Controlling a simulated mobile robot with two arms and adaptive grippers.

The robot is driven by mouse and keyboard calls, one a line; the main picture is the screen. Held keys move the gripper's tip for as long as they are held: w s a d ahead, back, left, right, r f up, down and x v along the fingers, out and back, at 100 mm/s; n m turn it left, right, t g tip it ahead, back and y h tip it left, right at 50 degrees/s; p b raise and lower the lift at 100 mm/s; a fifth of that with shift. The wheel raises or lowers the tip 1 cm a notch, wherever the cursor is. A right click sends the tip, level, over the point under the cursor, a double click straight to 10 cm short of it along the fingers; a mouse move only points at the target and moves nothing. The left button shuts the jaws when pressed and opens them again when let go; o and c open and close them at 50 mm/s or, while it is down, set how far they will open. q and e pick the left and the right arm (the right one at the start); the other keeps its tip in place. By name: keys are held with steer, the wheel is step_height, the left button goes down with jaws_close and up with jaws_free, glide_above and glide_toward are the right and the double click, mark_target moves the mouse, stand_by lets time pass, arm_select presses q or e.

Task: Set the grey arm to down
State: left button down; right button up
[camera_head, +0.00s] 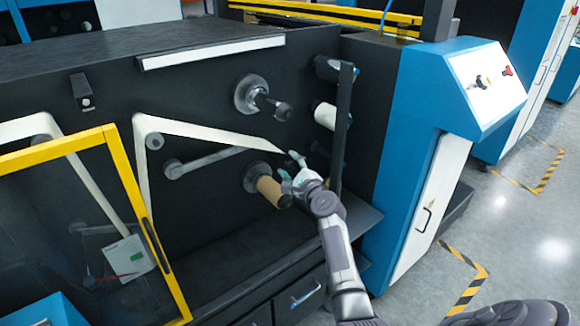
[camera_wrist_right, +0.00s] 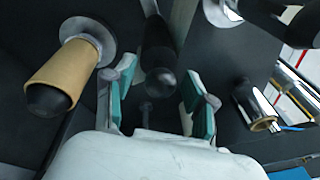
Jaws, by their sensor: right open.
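A grey arm (camera_head: 208,159) sits on the dark machine front in the head view. It runs from a round pivot at its left, slanting slightly up to the right, and its right end meets the white web (camera_head: 215,134). My right gripper (camera_head: 291,168) is right of the grey arm, apart from it, beside the brown core (camera_head: 270,190). In the right wrist view its fingers (camera_wrist_right: 158,100) are spread with nothing held. A black spindle (camera_wrist_right: 158,45) shows beyond the gap between them. I cannot make out the grey arm in that view. My left gripper is not in view.
A black-knobbed spindle (camera_head: 265,103) sticks out above. A dark upright bar (camera_head: 342,130) stands right of my gripper, by a white roller (camera_head: 325,115). A yellow-framed clear door (camera_head: 130,190) is at left. A chrome roller (camera_wrist_right: 254,105) shows in the wrist view.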

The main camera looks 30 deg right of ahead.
steer(key=shift+c, duration=0.4)
jaws_close()
